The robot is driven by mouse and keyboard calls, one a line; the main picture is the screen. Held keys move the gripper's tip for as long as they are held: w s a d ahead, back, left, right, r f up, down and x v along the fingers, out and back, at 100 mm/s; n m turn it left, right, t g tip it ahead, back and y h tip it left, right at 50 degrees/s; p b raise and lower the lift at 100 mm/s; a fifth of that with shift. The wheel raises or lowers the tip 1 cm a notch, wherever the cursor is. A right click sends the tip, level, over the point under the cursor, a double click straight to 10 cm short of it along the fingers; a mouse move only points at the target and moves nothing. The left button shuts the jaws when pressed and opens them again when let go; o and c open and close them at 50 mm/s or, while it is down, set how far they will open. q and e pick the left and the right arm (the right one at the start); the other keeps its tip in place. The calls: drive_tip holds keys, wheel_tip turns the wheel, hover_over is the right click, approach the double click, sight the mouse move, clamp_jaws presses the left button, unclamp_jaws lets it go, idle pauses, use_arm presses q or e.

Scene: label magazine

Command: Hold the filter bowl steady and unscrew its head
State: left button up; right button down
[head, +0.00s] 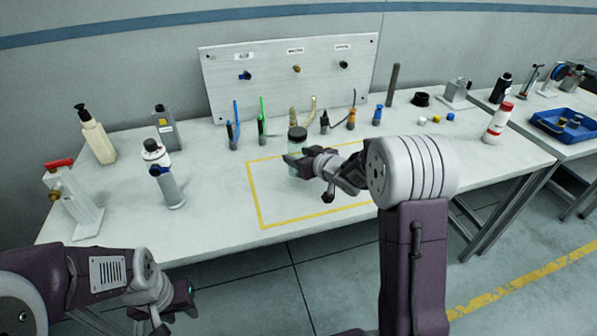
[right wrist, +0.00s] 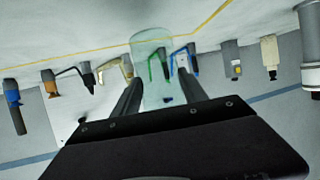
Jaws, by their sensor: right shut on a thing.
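The filter bowl (head: 294,169) is a clear, pale green cylinder standing upright on the table inside the yellow outline. Its dark head (head: 297,134) sits on top. My right gripper (head: 300,163) is shut on the bowl from the right, below the head. In the right wrist view the see-through bowl (right wrist: 150,48) is between the two fingers; the head cannot be made out there. My left gripper (head: 178,303) is low at the left, in front of the table and well away from the bowl. Its jaw opening cannot be made out.
A pump bottle (head: 97,137), a grey bottle (head: 165,128) and a blue-topped canister (head: 168,188) stand at the left. Several upright tools are behind the outline, below a white panel (head: 290,80). A red-capped bottle (head: 497,124) stands right. The outlined area's front left is clear.

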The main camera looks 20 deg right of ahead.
wheel_tip(320, 180, down, 4)
drive_tip(key=shift+b, duration=0.95)
drive_tip(key=shift+f, duration=0.1)
drive_tip(key=c, duration=0.6)
unclamp_jaws()
